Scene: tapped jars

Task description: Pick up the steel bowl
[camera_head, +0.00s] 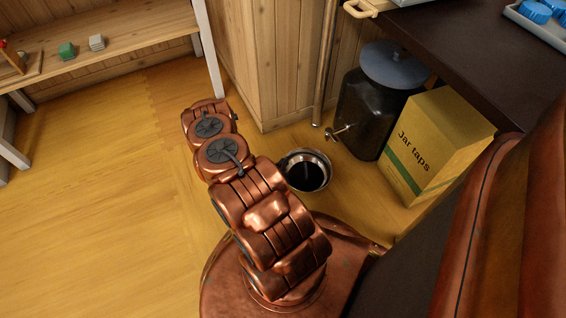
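The steel bowl (314,158) stands upright on the wooden floor, just right of my copper arm and in front of the dark jar. Its rim is shiny. Its inside looks dark, and I cannot tell whether it holds liquid. My arm covers part of the bowl's left side. The arm reaches up and to the left past the bowl. My gripper does not show; the far end of the arm points away and hides it.
A dark jar (366,115) with a blue-grey lid and a metal tap (340,132) stands behind the bowl. A yellow "Jar taps" box (432,145) is to its right, under a dark tabletop (470,55). A wooden shelf (120,45) stands at upper left. The left floor is clear.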

